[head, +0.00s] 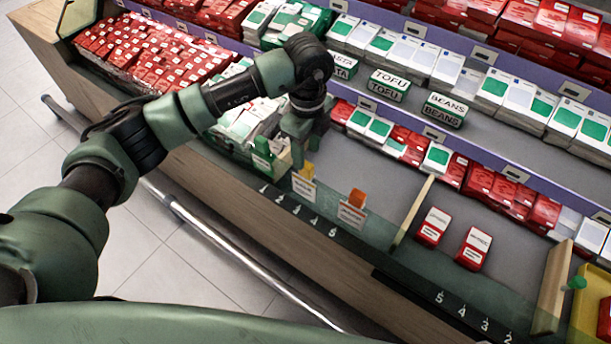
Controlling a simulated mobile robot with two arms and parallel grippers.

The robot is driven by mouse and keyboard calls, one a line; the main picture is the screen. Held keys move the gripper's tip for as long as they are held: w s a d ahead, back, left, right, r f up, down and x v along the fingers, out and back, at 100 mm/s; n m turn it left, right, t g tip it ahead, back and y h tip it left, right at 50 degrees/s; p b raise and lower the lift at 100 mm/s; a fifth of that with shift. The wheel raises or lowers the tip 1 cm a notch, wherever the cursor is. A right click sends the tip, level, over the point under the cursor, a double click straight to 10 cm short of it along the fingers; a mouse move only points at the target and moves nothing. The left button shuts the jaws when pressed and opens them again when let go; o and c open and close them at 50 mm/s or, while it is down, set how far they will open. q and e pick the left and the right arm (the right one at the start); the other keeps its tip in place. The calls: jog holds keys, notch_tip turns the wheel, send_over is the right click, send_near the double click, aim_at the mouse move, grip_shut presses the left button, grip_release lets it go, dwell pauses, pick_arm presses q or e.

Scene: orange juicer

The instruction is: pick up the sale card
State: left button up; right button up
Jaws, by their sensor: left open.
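Two small white cards stand on the front edge of the shelf counter. One card (304,187) has a yellow clip on top, and the other card (352,214) has an orange clip and stands to its right. Their print is too small to read, so I cannot tell which is the sale card. My left gripper (297,150) is open and points down just above and behind the yellow-clipped card. I cannot tell whether it touches that card. My right gripper is not in view.
Stocked shelves of red, green and white boxes fill the back. Small TOFU (389,84) and BEANS (444,109) signs stand on the upper shelf. A wooden divider (411,213) stands right of the cards, with two red and white boxes beyond it. The counter behind the orange-clipped card is clear.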

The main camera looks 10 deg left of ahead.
aim_at(306, 164)
pick_arm(q)
notch_tip(306, 164, down, 6)
jog(key=shift+w+f+p, duration=0.1)
jog(key=shift+f+p, duration=0.15)
jog(key=shift+p, duration=0.2)
jog(key=shift+c, duration=0.3)
grip_shut()
